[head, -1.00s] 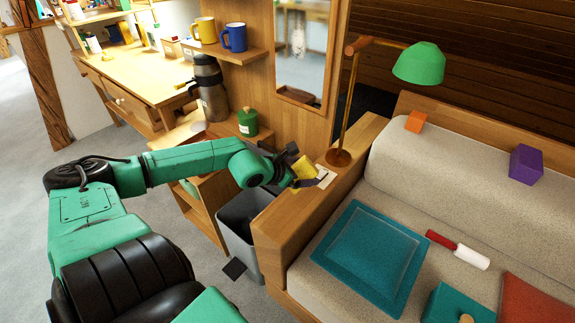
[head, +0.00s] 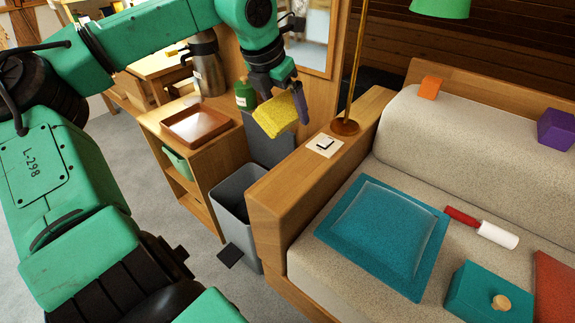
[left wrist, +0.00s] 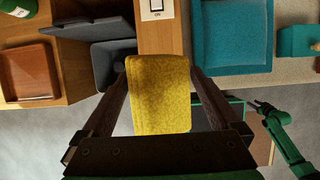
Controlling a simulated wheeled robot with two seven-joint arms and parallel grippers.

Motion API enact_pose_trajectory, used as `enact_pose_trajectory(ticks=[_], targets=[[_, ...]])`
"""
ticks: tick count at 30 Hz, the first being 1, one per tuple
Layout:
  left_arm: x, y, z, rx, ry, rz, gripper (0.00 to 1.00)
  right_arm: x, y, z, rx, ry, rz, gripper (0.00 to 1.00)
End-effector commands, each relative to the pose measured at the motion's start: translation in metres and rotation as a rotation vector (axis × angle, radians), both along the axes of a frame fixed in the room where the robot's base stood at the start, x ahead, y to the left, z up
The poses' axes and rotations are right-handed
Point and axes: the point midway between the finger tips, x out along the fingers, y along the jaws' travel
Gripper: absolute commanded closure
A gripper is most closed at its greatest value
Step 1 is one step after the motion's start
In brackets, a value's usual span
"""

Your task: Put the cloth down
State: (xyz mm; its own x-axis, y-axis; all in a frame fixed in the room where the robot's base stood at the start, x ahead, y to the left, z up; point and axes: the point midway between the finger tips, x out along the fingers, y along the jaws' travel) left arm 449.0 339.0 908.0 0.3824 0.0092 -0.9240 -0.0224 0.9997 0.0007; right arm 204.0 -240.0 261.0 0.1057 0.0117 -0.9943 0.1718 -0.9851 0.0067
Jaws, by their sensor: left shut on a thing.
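The yellow cloth (head: 275,116) is a folded, thick-looking piece. My left gripper (head: 286,88) is shut on it and holds it in the air, in the head view between the sofa's wooden armrest (head: 290,180) and the small cabinet (head: 185,150). In the left wrist view the cloth (left wrist: 160,92) hangs between the two dark fingers and hides part of the armrest behind it. A green arm with a small dark gripper (left wrist: 262,107) shows at the right of the left wrist view; whether it is open is too small to tell.
A brown tray (head: 194,125) lies on the cabinet. A grey bin (head: 238,190) stands between cabinet and sofa. A lamp (head: 345,126) and a white switch plate (head: 323,145) are on the armrest. A teal cushion (head: 385,235), lint roller (head: 482,228) and teal box (head: 490,292) are on the seat.

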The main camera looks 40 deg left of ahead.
Motion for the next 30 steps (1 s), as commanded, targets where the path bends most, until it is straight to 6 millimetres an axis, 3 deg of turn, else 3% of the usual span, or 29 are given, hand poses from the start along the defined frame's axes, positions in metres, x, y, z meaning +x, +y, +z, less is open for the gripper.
enact_pose_trajectory(ticks=[6,12,21,27,28,30], targets=[[0.000,-0.002,-0.075,-0.005,0.003,-0.003,0.60,0.022,0.005,0.009,0.005,-0.006,-0.011,0.50],[0.002,-0.002,-0.133,-0.004,0.002,-0.003,0.60,0.034,0.008,0.021,0.008,-0.008,-0.017,0.50],[0.003,-0.002,-0.184,-0.001,0.003,-0.001,0.60,0.047,0.012,0.035,0.013,-0.012,-0.020,0.50],[0.003,-0.001,-0.185,0.000,0.001,-0.001,0.60,0.048,0.013,0.038,0.014,-0.011,-0.020,0.50],[0.003,-0.001,-0.185,0.000,0.001,-0.001,0.00,0.048,0.013,0.038,0.014,-0.011,-0.020,0.50],[0.003,-0.001,-0.185,0.000,0.001,-0.001,0.00,0.048,0.013,0.038,0.014,-0.011,-0.020,0.50]])
